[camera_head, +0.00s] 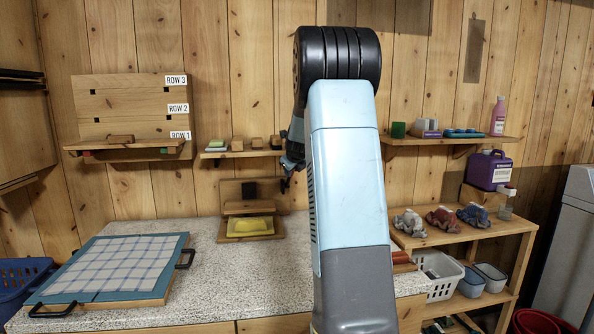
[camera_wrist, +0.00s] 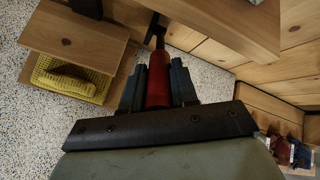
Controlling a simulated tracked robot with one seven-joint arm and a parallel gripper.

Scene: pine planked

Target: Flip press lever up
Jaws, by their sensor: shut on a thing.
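The wooden press (camera_head: 238,207) stands on the speckled counter, with a yellow textured cloth (camera_head: 250,226) on its base. In the wrist view the press plate (camera_wrist: 75,38) is at upper left, and the cloth (camera_wrist: 70,80) shows beneath it. My gripper (camera_wrist: 157,82) is shut on the red lever handle (camera_wrist: 158,75), one dark finger on each side. A dark rod runs from the handle's far end toward the top of the wrist view. In the head view my gripper (camera_head: 291,166) is at the press's upper right; the handle is hidden there.
A shelf (camera_head: 240,152) with small blocks hangs above the press. A framed checked cloth (camera_head: 115,265) lies on the counter at left. At right, a low shelf unit (camera_head: 465,232) holds cloth bundles and bins. The counter between frame and press is clear.

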